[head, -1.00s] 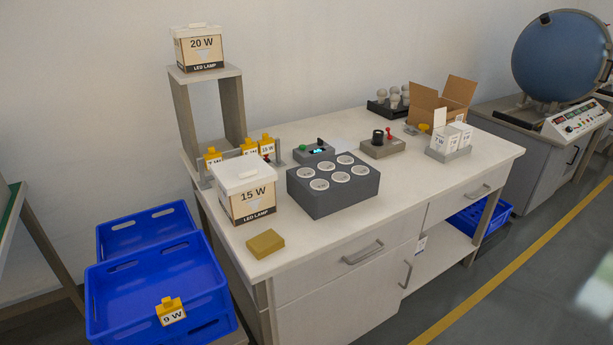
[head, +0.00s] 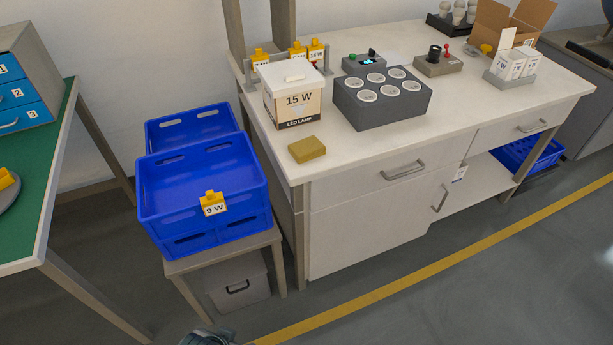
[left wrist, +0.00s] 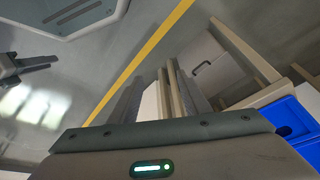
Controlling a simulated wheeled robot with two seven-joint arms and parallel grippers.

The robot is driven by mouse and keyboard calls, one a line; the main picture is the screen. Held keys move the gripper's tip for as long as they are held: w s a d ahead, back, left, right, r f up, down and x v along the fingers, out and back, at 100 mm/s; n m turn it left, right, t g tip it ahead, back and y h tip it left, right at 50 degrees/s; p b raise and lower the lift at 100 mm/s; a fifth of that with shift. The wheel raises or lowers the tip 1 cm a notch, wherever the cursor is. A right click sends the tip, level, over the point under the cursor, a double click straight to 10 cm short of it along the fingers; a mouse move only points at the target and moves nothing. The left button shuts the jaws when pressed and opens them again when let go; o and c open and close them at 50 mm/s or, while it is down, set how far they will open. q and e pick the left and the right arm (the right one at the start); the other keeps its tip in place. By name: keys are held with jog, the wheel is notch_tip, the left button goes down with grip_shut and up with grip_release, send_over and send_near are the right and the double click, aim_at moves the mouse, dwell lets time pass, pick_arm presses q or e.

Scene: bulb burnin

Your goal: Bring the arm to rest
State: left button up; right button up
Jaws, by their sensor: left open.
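My left gripper (left wrist: 160,92) shows in the left wrist view, with its two dark fingers apart and nothing between them. Beyond the fingers are the grey floor, a yellow line and furniture legs. In the head view only a small dark part of my own body shows at the bottom edge, and I cannot tell which part it is.
A blue crate (head: 165,208) with a 9 W tag stands on a low stand left of the white workbench (head: 400,150). The bench carries a 15 W lamp box (head: 294,100), a grey socket block (head: 385,112) and a yellow block (head: 307,149). A green-topped table (head: 45,165) stands at left. Floor in front is clear.

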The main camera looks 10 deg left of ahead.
pick_arm(q)
notch_tip(320, 180, down, 25)
jog(key=s+d+t, duration=0.1)
jog(key=d, duration=0.1)
jog(key=shift+s+d+h, duration=0.2)
jog(key=shift+s+h, duration=0.1)
jog(key=shift+h, duration=0.1)
jog(key=shift+r, duration=0.1)
dwell(2.7)
